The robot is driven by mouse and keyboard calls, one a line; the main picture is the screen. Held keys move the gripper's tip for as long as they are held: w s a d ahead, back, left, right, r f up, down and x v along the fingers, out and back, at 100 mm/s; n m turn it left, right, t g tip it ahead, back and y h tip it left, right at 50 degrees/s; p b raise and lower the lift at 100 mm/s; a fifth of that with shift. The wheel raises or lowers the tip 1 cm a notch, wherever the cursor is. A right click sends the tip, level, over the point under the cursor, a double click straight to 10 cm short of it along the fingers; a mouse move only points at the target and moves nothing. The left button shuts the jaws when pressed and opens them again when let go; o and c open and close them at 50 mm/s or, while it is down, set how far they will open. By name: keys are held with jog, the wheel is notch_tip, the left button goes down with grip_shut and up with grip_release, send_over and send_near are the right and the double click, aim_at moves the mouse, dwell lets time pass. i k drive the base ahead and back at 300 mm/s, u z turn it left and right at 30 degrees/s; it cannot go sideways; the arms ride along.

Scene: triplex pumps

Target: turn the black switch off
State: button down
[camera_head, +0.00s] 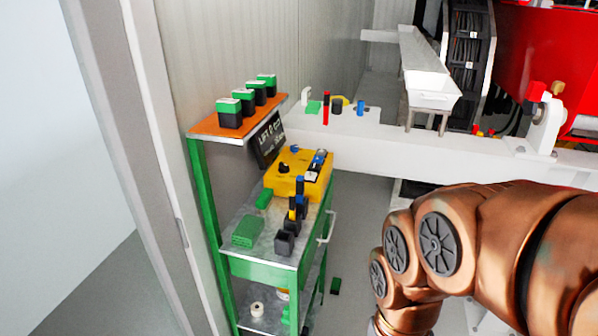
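A yellow box (283,186) sits on the middle shelf of a green cart at the centre left. A small black knob-like switch (283,168) stands on the left part of its top. Its exact setting is too small to tell. A dark part with blue and white pieces (318,162) is on the right of the box top. My copper arm fills the lower right, apart from the cart. My gripper is out of view below the bottom edge.
The green cart (262,268) carries black-and-green blocks on its orange top shelf (207,130). A dark sign (268,140) hangs by the box. Black bins (285,243) and a green block (248,231) are in front. A white beam (365,139) runs behind.

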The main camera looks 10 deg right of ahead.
aim_at(283, 168)
jog(key=z, duration=1.85)
jog(key=i, duration=1.5)
jog(key=u, duration=3.5)
